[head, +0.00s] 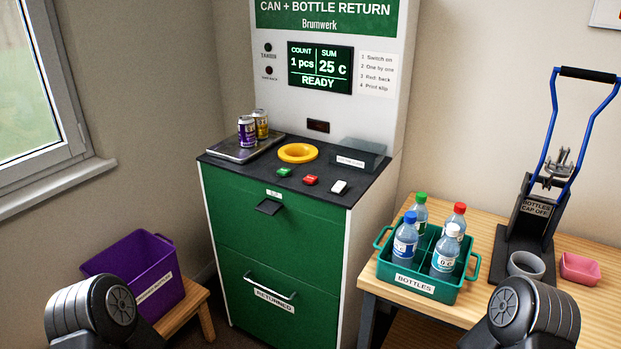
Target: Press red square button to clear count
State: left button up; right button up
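The red square button (310,180) sits near the front edge of the machine's dark top, between a green button (284,171) and a white switch (339,187). The machine's display (320,68) reads count 1 pcs, sum 25 c, READY. Two dark rounded parts of my arms show at the bottom left and bottom right. Neither of my grippers is in view, and nothing of mine touches the buttons.
A yellow ring (298,153) and a tray (236,152) with two cans lie on the machine top. A teal bottle crate (440,291) and a blue-handled press (538,196) stand on the right table. A purple bin (128,262) stands at left.

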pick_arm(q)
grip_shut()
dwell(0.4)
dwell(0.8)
